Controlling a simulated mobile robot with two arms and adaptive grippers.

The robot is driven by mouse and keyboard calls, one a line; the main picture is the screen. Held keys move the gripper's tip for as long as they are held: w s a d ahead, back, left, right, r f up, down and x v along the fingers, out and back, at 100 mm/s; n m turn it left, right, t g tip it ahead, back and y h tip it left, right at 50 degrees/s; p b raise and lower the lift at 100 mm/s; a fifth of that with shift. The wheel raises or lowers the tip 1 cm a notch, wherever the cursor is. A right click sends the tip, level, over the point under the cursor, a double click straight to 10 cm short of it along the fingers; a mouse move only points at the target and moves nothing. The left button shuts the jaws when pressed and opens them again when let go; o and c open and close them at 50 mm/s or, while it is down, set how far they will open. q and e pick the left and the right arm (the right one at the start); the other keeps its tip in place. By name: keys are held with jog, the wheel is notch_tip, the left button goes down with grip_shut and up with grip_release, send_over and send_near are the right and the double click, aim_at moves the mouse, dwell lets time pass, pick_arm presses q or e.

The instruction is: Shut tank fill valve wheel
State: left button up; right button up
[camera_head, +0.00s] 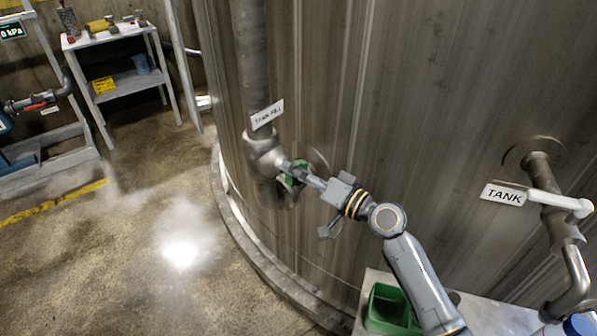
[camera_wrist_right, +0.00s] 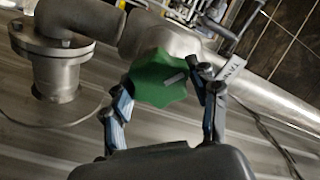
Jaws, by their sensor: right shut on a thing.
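The green tank fill valve wheel (camera_head: 296,172) sits on a grey metal valve at the foot of a vertical pipe on the tank wall. A "TANK FILL" label (camera_head: 267,114) hangs above it. In the right wrist view the wheel (camera_wrist_right: 158,79) is lobed and lies between the fingertips. My right gripper (camera_head: 290,172) is shut on the wheel, with one finger on each side of its rim; it also shows in the right wrist view (camera_wrist_right: 160,92). The fingers hide part of the wheel in the head view. My left gripper is not in view.
The large metal tank (camera_head: 400,130) fills the right side. A "TANK" sign (camera_head: 503,194) hangs by another pipe (camera_head: 560,230). A green bin (camera_head: 388,308) sits at the bottom right. A white shelf (camera_head: 130,80) stands at the back left. The floor (camera_head: 150,250) at left is clear.

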jog(key=m+p, duration=0.1)
jog(key=m, duration=0.4)
jog(key=shift+m+p, duration=0.3)
jog(key=shift+p, duration=0.05)
jog(key=m+p, duration=0.2)
jog(key=m, duration=0.3)
jog(key=shift+m, duration=0.3)
jog(key=o, duration=1.2)
jog(key=shift+c, duration=0.2)
jog(key=shift+f, duration=0.1)
jog(key=shift+d, duration=0.15)
jog(key=v, duration=1.1)
jog(key=shift+s+d, duration=0.3)
